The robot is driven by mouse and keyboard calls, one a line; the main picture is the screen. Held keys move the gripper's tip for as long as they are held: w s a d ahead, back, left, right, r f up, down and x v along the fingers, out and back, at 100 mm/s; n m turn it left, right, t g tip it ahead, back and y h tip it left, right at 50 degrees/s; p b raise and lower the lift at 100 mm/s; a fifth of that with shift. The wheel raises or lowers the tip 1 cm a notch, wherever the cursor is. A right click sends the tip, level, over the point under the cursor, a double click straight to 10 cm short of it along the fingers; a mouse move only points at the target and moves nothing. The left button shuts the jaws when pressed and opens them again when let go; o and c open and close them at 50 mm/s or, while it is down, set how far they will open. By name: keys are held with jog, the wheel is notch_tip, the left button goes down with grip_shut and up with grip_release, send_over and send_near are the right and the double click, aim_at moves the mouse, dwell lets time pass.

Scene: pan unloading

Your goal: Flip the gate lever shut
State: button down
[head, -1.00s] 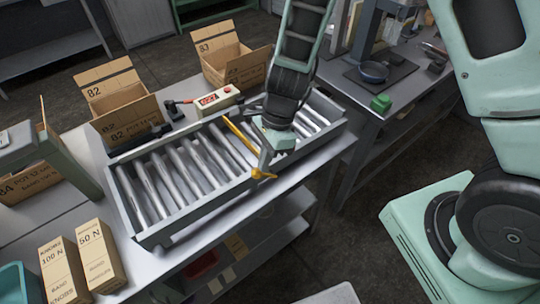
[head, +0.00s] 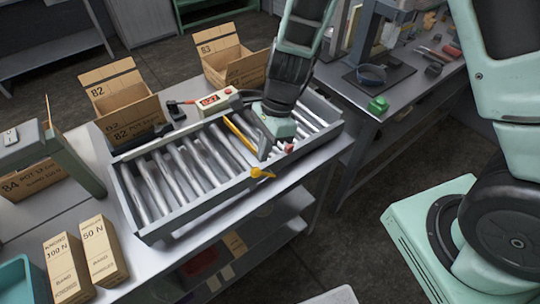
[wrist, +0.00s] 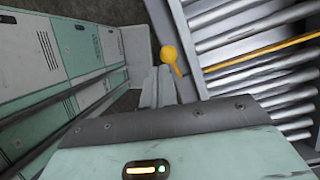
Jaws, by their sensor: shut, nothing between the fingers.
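The gate lever (head: 262,173) is a short yellow handle with a round end, at the front rail of the roller conveyor (head: 195,205). In the wrist view the lever (wrist: 168,54) shows its round end just beyond my fingertips, its stem slanting down right toward the rail. A yellow gate bar (head: 240,136) lies across the rollers; it also shows in the wrist view (wrist: 265,50). My gripper (head: 264,153) is shut and empty, over the rollers' front side, close to the lever. Its fingers (wrist: 158,80) look apart from the lever, though contact is hard to judge.
Open cartons (head: 125,105) (head: 235,65) line the back. Two tall boxes (head: 102,250) stand front left. A side bench (head: 385,105) holds a blue pan and green block.

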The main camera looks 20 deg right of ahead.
jog(key=a+r, duration=0.4)
jog(key=shift+s+r+b, duration=0.1)
jog(key=shift+s+b, duration=0.25)
jog(key=shift+s, duration=0.05)
jog(key=s+d+n+h+b, duration=0.1)
jog(key=s+n+b, duration=0.5)
jog(key=n, duration=0.6)
jog(key=s+d+f+n+t+h+b, duration=0.1)
jog(key=s+d+n+b, duration=0.3)
jog(key=s+n, duration=0.6)
jog(key=shift+d+n+t+h+b, duration=0.3)
jog(key=shift+d+n+h+b, duration=0.1)
jog(key=shift+n+b, duration=0.65)
